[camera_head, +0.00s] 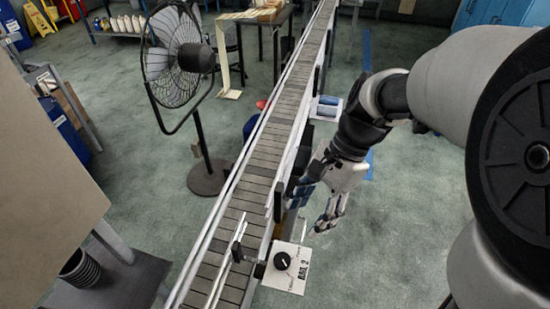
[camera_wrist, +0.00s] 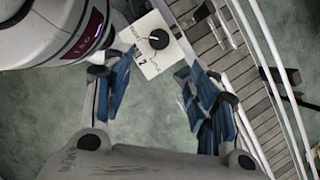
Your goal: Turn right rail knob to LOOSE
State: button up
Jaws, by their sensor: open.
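A round black knob (camera_head: 282,261) sits on a white square panel (camera_head: 299,281) marked "RAIL 2", beside the near end of the conveyor. The knob also shows in the wrist view (camera_wrist: 158,39), on its panel (camera_wrist: 152,65), beyond my fingertips. A short white mark lies on the knob; the small words at the panel's corners are too small to read surely. My gripper (camera_head: 314,207) is open and empty, above and behind the panel in the head view, apart from the knob. Its blue-padded fingers stand wide apart in the wrist view (camera_wrist: 161,84).
The slatted conveyor (camera_head: 258,170) with metal guide rails runs close along the left of my gripper. A black pedestal fan (camera_head: 180,60) stands left of it. The floor to the right is clear.

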aim_at(282, 259)
jog(key=b+x, duration=0.5)
jog(key=x, duration=1)
jog(key=shift+f, duration=0.3)
jog(key=c, duration=1)
jog(key=shift+c, duration=0.2)
